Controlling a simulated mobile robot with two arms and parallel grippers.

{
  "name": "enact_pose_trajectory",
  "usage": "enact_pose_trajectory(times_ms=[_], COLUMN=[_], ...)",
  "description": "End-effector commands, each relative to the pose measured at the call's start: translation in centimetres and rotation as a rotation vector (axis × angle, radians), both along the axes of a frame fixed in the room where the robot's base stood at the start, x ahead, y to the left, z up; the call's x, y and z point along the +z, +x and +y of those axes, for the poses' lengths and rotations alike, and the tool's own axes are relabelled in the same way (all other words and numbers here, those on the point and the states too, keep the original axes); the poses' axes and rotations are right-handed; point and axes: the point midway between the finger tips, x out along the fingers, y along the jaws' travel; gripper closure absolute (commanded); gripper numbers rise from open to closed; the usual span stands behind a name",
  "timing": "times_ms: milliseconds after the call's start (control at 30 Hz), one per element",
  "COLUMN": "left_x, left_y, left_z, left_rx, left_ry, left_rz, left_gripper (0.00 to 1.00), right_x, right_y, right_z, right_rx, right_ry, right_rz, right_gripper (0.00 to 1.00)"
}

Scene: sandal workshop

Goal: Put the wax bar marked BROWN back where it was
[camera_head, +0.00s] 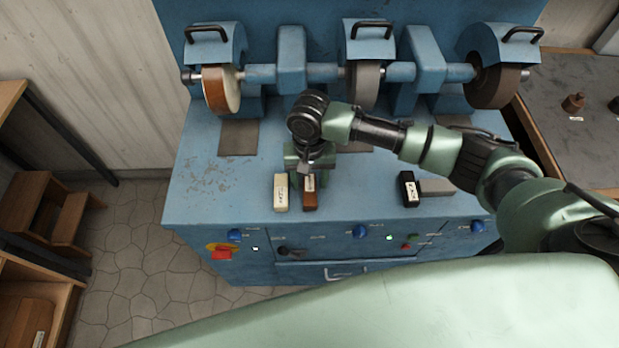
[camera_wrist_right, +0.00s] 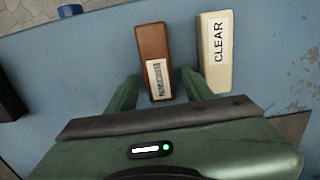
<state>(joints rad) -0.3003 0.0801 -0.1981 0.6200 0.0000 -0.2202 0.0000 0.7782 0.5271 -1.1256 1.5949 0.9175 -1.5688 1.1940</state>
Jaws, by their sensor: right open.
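The brown wax bar (camera_head: 310,201) lies on the blue bench top near its front edge. It also shows in the right wrist view (camera_wrist_right: 153,45), where its label is too blurred to read. My right gripper (camera_head: 308,176) is open and low over the bench. In the right wrist view its fingers (camera_wrist_right: 160,80) stand on either side of the bar's near end, with no clear grip on it. The right finger lies in the narrow gap beside a cream bar marked CLEAR (camera_wrist_right: 214,60), which also shows in the head view (camera_head: 280,196). My left gripper is not in view.
A black bar (camera_head: 407,192) and a grey block (camera_head: 437,188) lie further right on the bench. Grinding wheels (camera_head: 221,90) stand along the back. Knobs and switches line the front panel (camera_head: 330,245). The bench top between the brown and black bars is clear.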

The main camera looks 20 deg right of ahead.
Motion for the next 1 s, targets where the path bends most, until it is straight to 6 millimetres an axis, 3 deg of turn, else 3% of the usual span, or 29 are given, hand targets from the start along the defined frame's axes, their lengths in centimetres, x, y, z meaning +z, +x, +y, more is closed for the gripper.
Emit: enact_pose_trajectory(times_ms=[167,633,800,1000], left_x=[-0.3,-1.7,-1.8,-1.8], left_y=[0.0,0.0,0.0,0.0], left_z=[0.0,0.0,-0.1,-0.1], left_rx=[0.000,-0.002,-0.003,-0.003], left_ry=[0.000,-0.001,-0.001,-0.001], left_rz=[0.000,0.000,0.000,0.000], left_gripper=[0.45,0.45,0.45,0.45], right_x=[1.4,10.6,12.0,12.3], right_y=[0.1,0.2,0.2,0.2], right_z=[0.0,0.0,0.0,0.0], right_rx=[0.000,0.000,0.000,0.000], right_ry=[0.002,0.001,0.001,0.000], right_rz=[-0.004,-0.003,0.000,0.000], right_gripper=[0.48,0.48,0.48,0.48])
